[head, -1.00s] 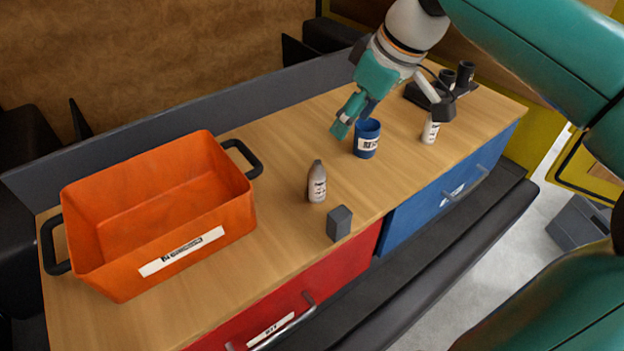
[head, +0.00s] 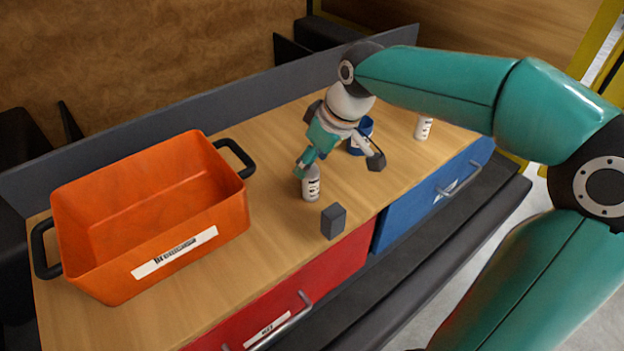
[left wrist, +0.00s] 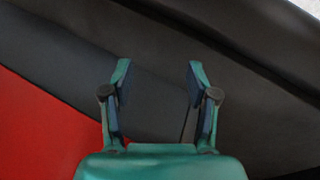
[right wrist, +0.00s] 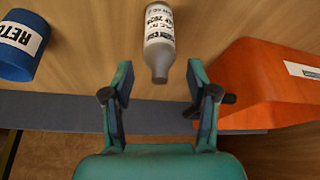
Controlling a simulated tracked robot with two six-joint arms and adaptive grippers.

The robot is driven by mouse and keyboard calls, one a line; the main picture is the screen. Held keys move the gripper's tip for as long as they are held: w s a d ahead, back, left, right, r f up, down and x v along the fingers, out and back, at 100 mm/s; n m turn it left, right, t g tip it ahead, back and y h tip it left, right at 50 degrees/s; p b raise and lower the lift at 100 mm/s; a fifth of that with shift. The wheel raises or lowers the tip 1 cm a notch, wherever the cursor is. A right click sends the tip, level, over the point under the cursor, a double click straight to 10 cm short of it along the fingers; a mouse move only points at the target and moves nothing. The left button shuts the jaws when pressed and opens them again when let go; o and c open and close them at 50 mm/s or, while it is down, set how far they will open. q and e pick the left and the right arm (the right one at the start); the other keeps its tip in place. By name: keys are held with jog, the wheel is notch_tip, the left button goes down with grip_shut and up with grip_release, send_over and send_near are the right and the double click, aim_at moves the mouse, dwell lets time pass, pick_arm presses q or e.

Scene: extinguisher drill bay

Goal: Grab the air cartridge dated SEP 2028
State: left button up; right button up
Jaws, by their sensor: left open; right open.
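A small pale bottle-shaped cartridge (head: 311,184) with a grey top stands upright on the wooden counter, its top partly hidden by my right gripper (head: 338,163). In the right wrist view, the cartridge (right wrist: 159,40) lies ahead of the open fingers (right wrist: 161,80), roughly between them, not gripped. Its label is blurred; I make out what looks like 2028. A second white cartridge (head: 424,128) stands farther right beyond my arm; its date is unreadable. My left gripper (left wrist: 160,78) is open and empty in the left wrist view, over the dark ledge and red drawer front.
A blue labelled cup (head: 366,127) stands behind my right gripper. A dark grey block (head: 333,221) sits near the counter's front edge. An orange bin (head: 152,283) with black handles is at left. Red (head: 335,270) and blue (head: 425,210) drawers line the front.

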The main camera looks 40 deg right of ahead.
jog(key=shift+f, duration=0.2)
grip_shut()
jog(key=shift+r, duration=0.15)
dwell(0.4)
